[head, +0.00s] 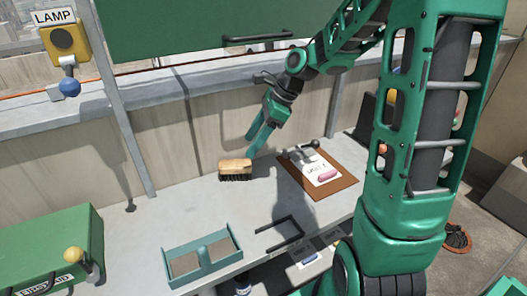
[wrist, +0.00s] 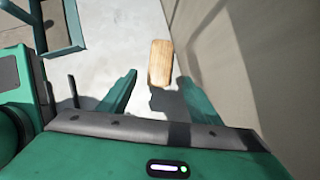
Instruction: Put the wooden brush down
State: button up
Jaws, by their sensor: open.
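The wooden brush (head: 235,164) rests on the grey bench top, its pale wooden block up and its dark bristles down. My gripper (head: 252,145) is just above and beside the brush's right end, with its two green fingers spread apart. In the wrist view the brush (wrist: 160,62) lies between the lines of the two fingers and reaches beyond their tips. A gap shows on both sides, and neither finger visibly touches it. The side of the brush towards the wall is hidden in the head view.
A clipboard (head: 338,184) with a pink item lies right of the brush. A teal divided tray (head: 172,270) and a black bracket (head: 297,243) are nearer the front. A green case (head: 40,245) stands at left. The wall rises close behind. Bench left of the brush is clear.

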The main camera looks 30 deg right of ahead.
jog(key=s+d+n+h, duration=0.1)
jog(key=s+d+n, duration=0.3)
jog(key=s, duration=0.5)
jog(key=s+d+n+g+h, duration=0.1)
jog(key=s+d+n, duration=0.3)
jog(key=s, duration=0.6)
jog(key=s+d+r+n+g+h, duration=0.1)
jog(key=s+d+n+h, duration=0.2)
jog(key=s+n, duration=0.5)
jog(key=shift+s+d, duration=0.65)
jog(key=shift+s, duration=0.45)
jog(key=shift+r, duration=0.1)
jog(key=shift+w+f+h, duration=0.25)
jog(key=shift+w+h, duration=0.05)
jog(key=shift+w, duration=0.35)
